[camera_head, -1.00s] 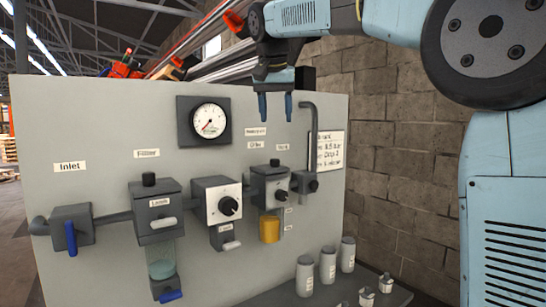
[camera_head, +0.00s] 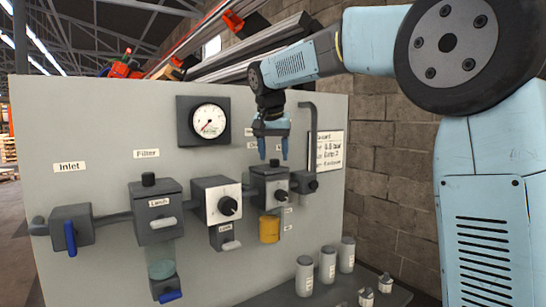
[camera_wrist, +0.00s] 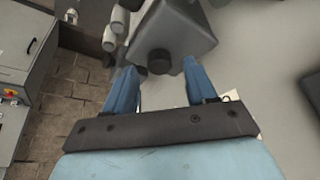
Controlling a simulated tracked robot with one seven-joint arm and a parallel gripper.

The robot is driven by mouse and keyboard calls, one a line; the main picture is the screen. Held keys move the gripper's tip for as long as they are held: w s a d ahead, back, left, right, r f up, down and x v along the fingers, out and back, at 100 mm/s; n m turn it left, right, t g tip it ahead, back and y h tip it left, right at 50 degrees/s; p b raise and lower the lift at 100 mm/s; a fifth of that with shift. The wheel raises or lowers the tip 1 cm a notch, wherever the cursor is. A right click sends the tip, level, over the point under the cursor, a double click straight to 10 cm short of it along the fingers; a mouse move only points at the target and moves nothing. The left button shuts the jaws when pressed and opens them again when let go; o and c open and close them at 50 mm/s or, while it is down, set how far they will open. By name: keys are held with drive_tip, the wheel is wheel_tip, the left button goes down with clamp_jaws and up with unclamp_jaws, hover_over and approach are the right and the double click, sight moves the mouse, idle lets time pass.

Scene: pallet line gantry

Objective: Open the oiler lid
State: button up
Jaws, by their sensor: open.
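The oiler is a grey box (camera_head: 270,180) with a yellow bowl (camera_head: 269,229) below it, on the right part of the panel. A dark round cap (camera_head: 274,163) sits on its top. My gripper (camera_head: 273,156) is open and points down, just above the oiler top, with the cap seen between its fingertips. In the wrist view, the cap (camera_wrist: 159,62) shows between the two blue fingers (camera_wrist: 162,70), with the oiler's box (camera_wrist: 178,30) beyond it. Nothing is held. I cannot tell whether the fingers touch the cap.
The regulator (camera_head: 217,203) stands left of the oiler, then the filter (camera_head: 156,212) and the inlet valve (camera_head: 72,228). A vertical pipe (camera_head: 314,135) rises close on the right. A gauge (camera_head: 204,121) is up left. Several grey canisters (camera_head: 327,265) stand on the lower shelf.

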drive_tip(key=shift+w+f, duration=0.25)
drive_tip(key=shift+f, duration=0.45)
clamp_jaws()
idle(0.3)
